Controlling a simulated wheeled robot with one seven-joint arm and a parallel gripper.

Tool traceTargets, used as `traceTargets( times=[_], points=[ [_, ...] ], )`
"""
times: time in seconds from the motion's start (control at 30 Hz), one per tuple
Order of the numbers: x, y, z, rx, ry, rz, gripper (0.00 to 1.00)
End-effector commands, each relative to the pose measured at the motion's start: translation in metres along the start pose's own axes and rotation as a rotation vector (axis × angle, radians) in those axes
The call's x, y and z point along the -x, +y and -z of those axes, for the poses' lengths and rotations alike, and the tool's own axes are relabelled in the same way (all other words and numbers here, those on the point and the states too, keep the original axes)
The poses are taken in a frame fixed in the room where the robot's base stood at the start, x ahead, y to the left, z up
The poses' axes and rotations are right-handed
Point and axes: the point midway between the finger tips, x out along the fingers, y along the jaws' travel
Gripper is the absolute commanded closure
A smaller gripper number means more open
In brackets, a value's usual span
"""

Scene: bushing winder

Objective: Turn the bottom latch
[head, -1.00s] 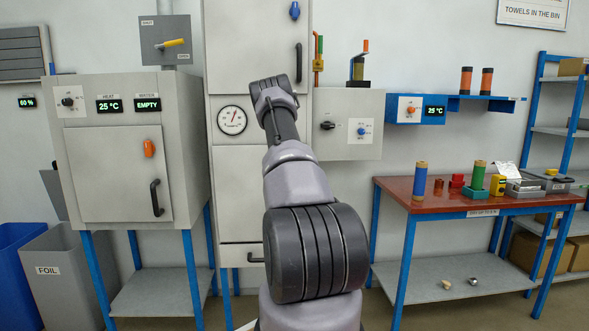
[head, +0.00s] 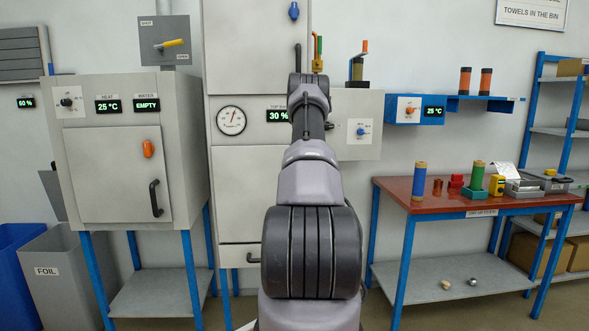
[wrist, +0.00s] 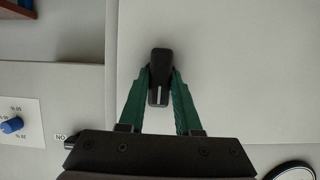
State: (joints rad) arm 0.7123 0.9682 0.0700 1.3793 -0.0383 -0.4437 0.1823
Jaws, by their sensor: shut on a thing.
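The bottom latch (wrist: 158,92) is a small black oblong piece with a white line, on a pale door panel in the wrist view. It stands about upright in that picture. My gripper (wrist: 160,78) has two green fingers, one on each side of the latch and closed on it. In the head view my own arm covers the latch and my gripper, so neither can be made out there.
A round gauge (head: 231,120) and a 30 % display (head: 278,116) sit on the cabinet front. A grey box with a blue knob (head: 361,131) juts out to the right. A heater cabinet (head: 118,175) stands left, a red-topped table (head: 440,203) right.

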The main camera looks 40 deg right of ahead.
Motion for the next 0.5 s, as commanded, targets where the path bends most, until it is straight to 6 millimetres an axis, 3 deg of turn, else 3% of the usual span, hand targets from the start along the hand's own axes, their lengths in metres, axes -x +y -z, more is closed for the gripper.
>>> traceTargets(
  times=[0.2, 0.23, 0.3, 0.5],
  points=[
    [-0.0001, -0.0007, -0.0011, -0.002, -0.002, 0.000, 1.00],
    [-0.0001, -0.0007, -0.0011, -0.002, -0.002, 0.000, 0.56],
    [-0.0001, -0.0007, -0.0011, -0.002, -0.002, 0.000, 0.38],
    [-0.0001, -0.0003, -0.0009, -0.001, -0.002, 0.000, 0.38]
  ],
)
